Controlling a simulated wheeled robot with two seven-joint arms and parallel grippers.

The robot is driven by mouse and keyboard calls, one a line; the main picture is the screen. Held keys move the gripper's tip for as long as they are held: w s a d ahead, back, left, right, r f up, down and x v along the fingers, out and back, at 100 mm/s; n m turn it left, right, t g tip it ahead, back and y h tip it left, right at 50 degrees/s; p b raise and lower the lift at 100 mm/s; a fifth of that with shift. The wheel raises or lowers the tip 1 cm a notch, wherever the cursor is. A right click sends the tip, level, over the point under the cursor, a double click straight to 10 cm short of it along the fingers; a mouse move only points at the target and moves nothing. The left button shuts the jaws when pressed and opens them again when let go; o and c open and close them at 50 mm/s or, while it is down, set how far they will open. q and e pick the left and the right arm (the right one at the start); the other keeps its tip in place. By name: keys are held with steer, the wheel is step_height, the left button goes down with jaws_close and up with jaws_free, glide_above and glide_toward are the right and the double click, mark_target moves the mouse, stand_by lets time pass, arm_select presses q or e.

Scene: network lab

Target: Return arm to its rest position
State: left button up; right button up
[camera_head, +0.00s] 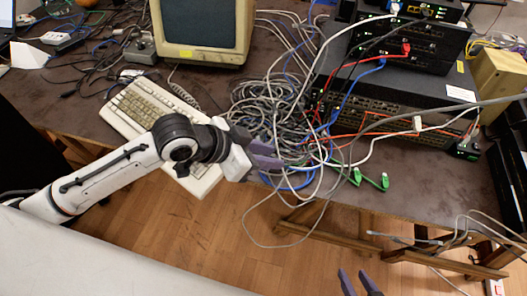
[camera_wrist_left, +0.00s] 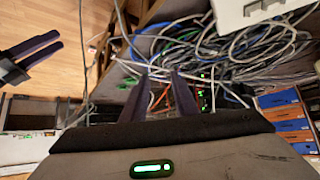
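My left arm (camera_head: 110,175) reaches in from the left over the front of the desk. Its gripper (camera_head: 268,156) is beside the cable tangle at the desk's front edge. In the left wrist view the two dark fingers of this gripper (camera_wrist_left: 158,78) stand apart with nothing held between them. Cables show behind them; whether a finger touches any is unclear. My right gripper (camera_head: 358,281) shows only its two fingers at the bottom of the head view, apart and empty, over the wooden floor. It also shows at the left of the left wrist view (camera_wrist_left: 40,52).
A tangle of grey and blue cables (camera_head: 268,108) covers the desk middle. A keyboard (camera_head: 142,108) lies partly behind my left arm. A monitor (camera_head: 203,30) and stacked network switches (camera_head: 395,105) stand behind. Green plugs (camera_head: 372,180) lie at the front edge. Loose cables hang below the desk.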

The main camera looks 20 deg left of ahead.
arm_select(q)
steer(key=shift+v, duration=1)
steer(key=s+a+f+n+g+y, duration=0.1)
steer(key=s+a+f+n+y, duration=0.3)
steer(key=s, duration=0.6)
steer(key=s+a+f+n+g+y, duration=0.1)
steer(key=s+a+f+n+y, duration=0.15)
steer(key=s+a+f, duration=0.4)
steer(key=d+f+t+h, duration=0.2)
steer(key=d+f+t, duration=0.2)
steer(key=f, duration=0.6)
steer(key=shift+w+d+f+n, duration=0.2)
steer(key=shift+w+f+n, duration=0.15)
steer(key=shift+w+f, duration=0.1)
